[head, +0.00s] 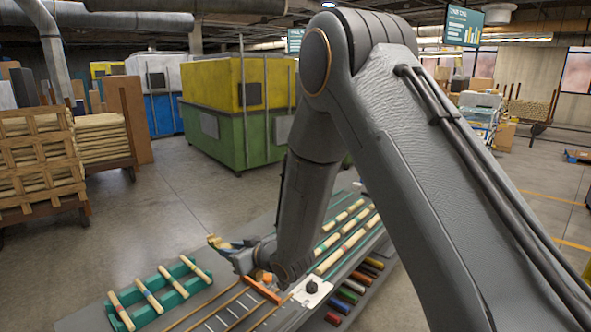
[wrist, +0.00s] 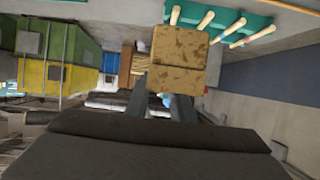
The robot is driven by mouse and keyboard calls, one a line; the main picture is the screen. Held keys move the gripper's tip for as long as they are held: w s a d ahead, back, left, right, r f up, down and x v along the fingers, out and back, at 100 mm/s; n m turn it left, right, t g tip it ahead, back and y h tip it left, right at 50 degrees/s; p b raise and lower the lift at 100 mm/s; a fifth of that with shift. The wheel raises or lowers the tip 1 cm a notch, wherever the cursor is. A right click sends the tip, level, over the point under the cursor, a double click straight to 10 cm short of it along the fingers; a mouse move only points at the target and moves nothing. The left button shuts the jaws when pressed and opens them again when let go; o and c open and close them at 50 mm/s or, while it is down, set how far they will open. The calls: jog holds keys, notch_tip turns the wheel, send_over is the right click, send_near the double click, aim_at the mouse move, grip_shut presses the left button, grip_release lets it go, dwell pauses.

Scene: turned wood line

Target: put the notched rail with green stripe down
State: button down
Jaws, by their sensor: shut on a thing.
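My gripper (head: 228,246) is raised above the workbench and points to the left in the head view. It is shut on a tan wooden piece (head: 216,241), taken to be the notched rail. In the wrist view the grey fingers (wrist: 168,106) meet a blocky, mottled brown face of this piece (wrist: 181,60). Its green stripe and its notches cannot be made out. The held piece is clear of the bench (head: 222,292).
A teal rack (head: 148,314) with several striped wooden pieces lies at the bench's left; it also shows in the wrist view (wrist: 262,28). Longer teal racks (head: 322,268) hold more pieces behind my arm. An orange bar (head: 262,290) and a white plate (head: 312,294) lie near the front.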

jog(key=s+d+f+m+t+h+b, duration=0.15)
jog(key=d+f+m+h, duration=0.4)
jog(key=d, duration=1.35)
jog(key=d+f+m+t+h+p, duration=0.1)
jog(key=d+f+m+t+h, duration=0.45)
jog(key=d, duration=1.25)
jog(key=w+f+n+g+y+b, duration=0.1)
jog(key=w+f+g+b, duration=0.15)
jog(key=f+b, duration=0.85)
jog(key=s+f, duration=0.4)
jog(key=s, duration=0.6)
jog(key=shift+f, duration=0.2)
